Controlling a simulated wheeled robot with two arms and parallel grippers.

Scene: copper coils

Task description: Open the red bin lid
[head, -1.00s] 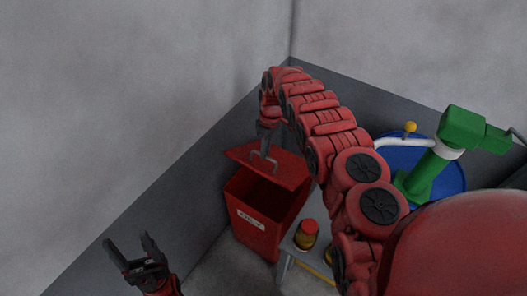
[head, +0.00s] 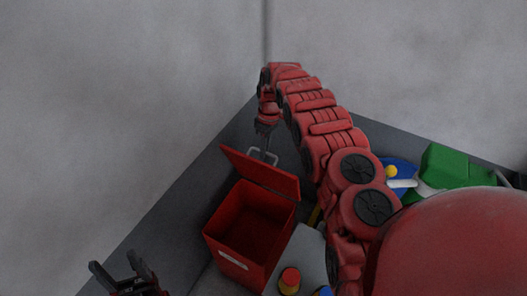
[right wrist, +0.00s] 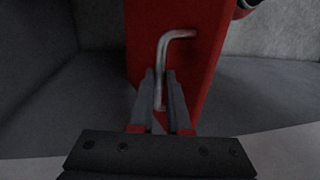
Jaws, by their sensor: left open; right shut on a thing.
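The red bin (head: 229,251) stands at the lower middle of the head view, with its front label showing and its open top facing me. Its red lid (head: 262,175) is tilted up along the far side, so I see into the bin. The grey lid handle (head: 254,152) is on the lid's outer face; it also shows in the right wrist view (right wrist: 180,34). My right gripper (head: 267,140) is shut on the handle, with the bar between its fingers (right wrist: 160,85). My left gripper (head: 114,260) is open and empty at the lower left, apart from the bin.
A grey table (head: 298,255) beside the bin carries a red and yellow item (head: 289,280). Grey walls (head: 140,90) close the corner.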

